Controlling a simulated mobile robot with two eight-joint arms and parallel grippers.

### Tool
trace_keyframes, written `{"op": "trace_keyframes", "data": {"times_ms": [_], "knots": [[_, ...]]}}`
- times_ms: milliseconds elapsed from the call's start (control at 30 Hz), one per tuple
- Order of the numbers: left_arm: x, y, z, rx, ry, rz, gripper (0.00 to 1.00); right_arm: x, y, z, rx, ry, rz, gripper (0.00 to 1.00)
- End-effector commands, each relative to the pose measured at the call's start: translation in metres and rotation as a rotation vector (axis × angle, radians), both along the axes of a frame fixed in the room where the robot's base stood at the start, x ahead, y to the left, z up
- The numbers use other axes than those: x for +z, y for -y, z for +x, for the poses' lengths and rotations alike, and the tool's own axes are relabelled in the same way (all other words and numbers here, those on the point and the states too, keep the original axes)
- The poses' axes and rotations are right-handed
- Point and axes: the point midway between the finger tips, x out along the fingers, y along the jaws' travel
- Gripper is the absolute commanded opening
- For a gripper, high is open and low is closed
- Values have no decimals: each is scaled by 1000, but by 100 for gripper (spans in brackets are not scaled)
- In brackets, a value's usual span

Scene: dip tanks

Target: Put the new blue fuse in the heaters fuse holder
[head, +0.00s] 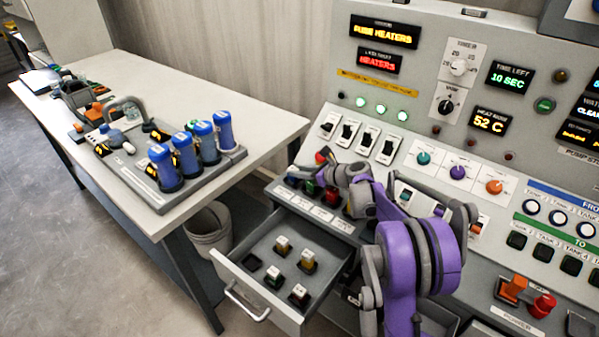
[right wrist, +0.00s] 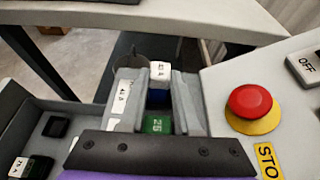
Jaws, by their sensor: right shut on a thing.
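In the right wrist view, the new blue fuse (right wrist: 159,82), with a white labelled top and a blue body, is between the two grey fingers of my right gripper (right wrist: 158,98). The gripper is shut on it. A green fuse (right wrist: 157,124) marked 25 shows just below it in that view; I cannot tell whether the two touch. In the head view my right gripper (head: 343,174) is over the fuse holder row (head: 318,214), where green (head: 311,188) and red parts show. The gripper and purple arm hide part of the row. The held fuse is not clear there. My left gripper is not in view.
An open drawer (head: 233,276) below the row holds several spare fuses and an empty slot. A red stop button (right wrist: 249,101) is close to the right of the gripper. The panel display (head: 383,32) reads FUSE HEATERS. A table (head: 250,110) with blue cylinders stands left.

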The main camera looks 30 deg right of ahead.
Motion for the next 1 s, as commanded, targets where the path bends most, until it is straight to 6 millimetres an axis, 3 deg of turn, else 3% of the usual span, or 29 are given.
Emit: {"op": "trace_keyframes", "data": {"times_ms": [300,333,500,833,1000], "knots": [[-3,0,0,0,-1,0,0,-3,0,0,0,0,0,0],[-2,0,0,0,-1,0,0,-3,0,0,0,0,0,35],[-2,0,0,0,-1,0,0,-2,0,0,0,0,0,61],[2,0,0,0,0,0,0,2,0,0,0,0,0,61],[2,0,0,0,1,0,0,11,10,-21,-4,0,-1,61]]}}
